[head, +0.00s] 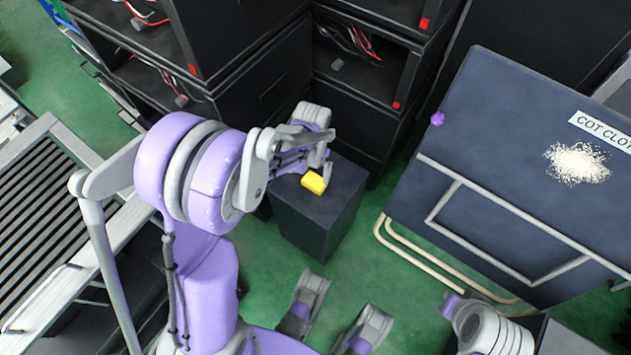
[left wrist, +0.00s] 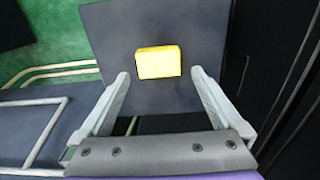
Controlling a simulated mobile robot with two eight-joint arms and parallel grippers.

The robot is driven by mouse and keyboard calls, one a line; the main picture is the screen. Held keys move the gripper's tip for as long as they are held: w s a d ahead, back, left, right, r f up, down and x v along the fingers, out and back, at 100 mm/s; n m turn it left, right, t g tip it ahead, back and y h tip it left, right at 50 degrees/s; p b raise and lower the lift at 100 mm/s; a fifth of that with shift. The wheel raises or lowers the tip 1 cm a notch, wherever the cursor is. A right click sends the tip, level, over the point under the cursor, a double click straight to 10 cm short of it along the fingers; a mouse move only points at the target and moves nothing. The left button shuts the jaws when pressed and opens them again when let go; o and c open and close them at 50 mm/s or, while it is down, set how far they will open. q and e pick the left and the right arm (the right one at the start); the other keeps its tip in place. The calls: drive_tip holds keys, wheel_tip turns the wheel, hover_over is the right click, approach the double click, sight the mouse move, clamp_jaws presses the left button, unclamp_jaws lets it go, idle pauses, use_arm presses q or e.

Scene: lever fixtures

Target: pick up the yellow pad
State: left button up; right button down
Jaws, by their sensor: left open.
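The yellow pad (head: 313,182) is a small block on top of a dark box-shaped stand (head: 340,196) in the head view. In the left wrist view the yellow pad (left wrist: 158,62) lies on the dark top, just beyond and between my fingertips. My left gripper (head: 322,160) is at the stand, close to the pad, and its arm hides part of the area. In the left wrist view my left gripper (left wrist: 160,82) is open with nothing between its fingers. My right gripper cannot be made out; part of my right arm (head: 490,330) shows at the lower right.
Black cabinets (head: 270,85) with red and white wires stand close behind the stand. A dark tilted panel (head: 500,150) with a white granular patch (head: 577,163) and a label is at the right. A slatted grey frame (head: 45,210) is at the left.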

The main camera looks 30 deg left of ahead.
sight(315, 180)
use_arm(q)
drive_tip(key=f, duration=0.2)
drive_tip(key=f+b, duration=0.1)
drive_tip(key=f, duration=0.1)
drive_tip(key=f+b, duration=0.1)
drive_tip(key=f, duration=0.1)
drive_tip(key=shift+w+d, duration=0.15)
drive_tip(key=shift+w, duration=0.1)
drive_tip(key=c, duration=1.1)
wheel_tip(315, 180, up, 10)
drive_tip(key=p, duration=0.3)
